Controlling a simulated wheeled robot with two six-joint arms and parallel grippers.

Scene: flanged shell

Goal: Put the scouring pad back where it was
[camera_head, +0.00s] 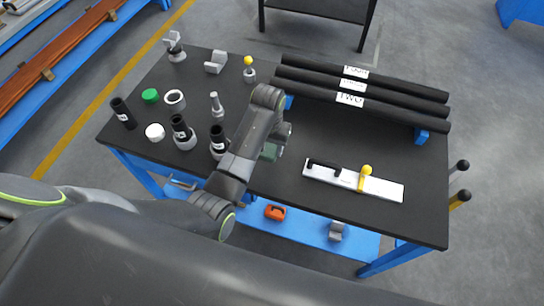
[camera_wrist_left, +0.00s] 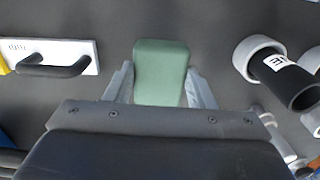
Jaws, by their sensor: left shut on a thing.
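The green scouring pad (camera_wrist_left: 160,70) is between the two fingers of my left gripper (camera_wrist_left: 161,86) in the left wrist view, and the gripper is shut on it. In the head view the pad (camera_head: 270,152) shows partly behind my left gripper (camera_head: 277,146), near the front middle of the black table. I cannot tell whether the pad touches the table top. My right gripper is not in view.
A white board with a black handle (camera_head: 325,164) and a yellow knob lies to the right. Long black tubes (camera_head: 360,88) lie at the back right. Grey rings, dark cylinders (camera_head: 180,128) and a green cap (camera_head: 150,95) stand to the left.

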